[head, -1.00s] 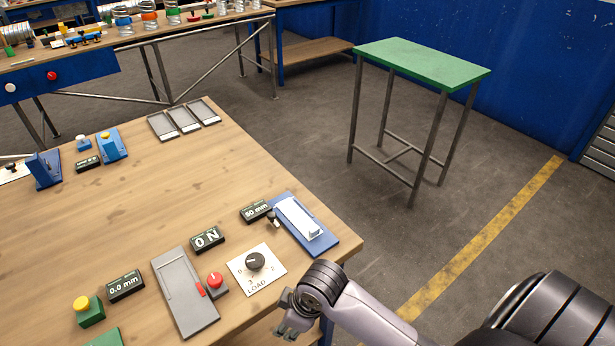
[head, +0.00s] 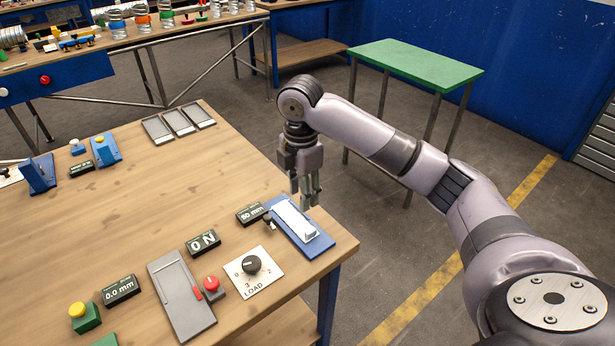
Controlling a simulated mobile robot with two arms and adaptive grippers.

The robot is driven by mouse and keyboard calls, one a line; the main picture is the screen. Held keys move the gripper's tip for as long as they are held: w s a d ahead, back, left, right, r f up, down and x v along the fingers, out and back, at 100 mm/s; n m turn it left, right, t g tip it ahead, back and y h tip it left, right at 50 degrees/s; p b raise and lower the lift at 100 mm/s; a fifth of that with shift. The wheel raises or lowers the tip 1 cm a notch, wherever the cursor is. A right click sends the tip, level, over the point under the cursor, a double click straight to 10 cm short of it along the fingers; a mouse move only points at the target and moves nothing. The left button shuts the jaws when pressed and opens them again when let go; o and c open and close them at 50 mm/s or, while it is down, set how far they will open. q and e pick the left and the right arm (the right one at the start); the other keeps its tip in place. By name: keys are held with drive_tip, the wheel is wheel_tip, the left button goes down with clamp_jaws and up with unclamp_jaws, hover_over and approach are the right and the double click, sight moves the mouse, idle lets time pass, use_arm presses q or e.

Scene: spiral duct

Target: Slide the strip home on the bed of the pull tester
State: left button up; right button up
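A blue base (head: 322,243) with a pale strip-like piece (head: 293,219) lying along it sits near the right corner of the wooden table, beside a "50 mm" display (head: 250,213). I cannot tell for sure that this is the pull tester. My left gripper is not in view.
A LOAD dial plate (head: 268,283), a red button (head: 211,284), a grey flat fixture (head: 186,317), an "ON" display (head: 203,243) and a "0.0 mm" display (head: 121,290) stand left of the blue base. Grey trays (head: 158,131) lie at the back. The table's middle is clear.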

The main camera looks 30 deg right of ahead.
sight(308, 232)
drive_tip(key=f, duration=0.5)
drive_tip(key=d+f+p, duration=0.1)
drive_tip(key=f, duration=0.3)
drive_tip(key=f+p, duration=0.1)
drive_tip(key=f, duration=0.4)
drive_tip(key=shift+w+d+f, duration=0.1)
drive_tip(key=shift+d+f, duration=0.25)
drive_tip(key=shift+d, duration=0.05)
drive_tip(key=shift+c, duration=0.4)
clamp_jaws()
drive_tip(key=shift+p, duration=0.3)
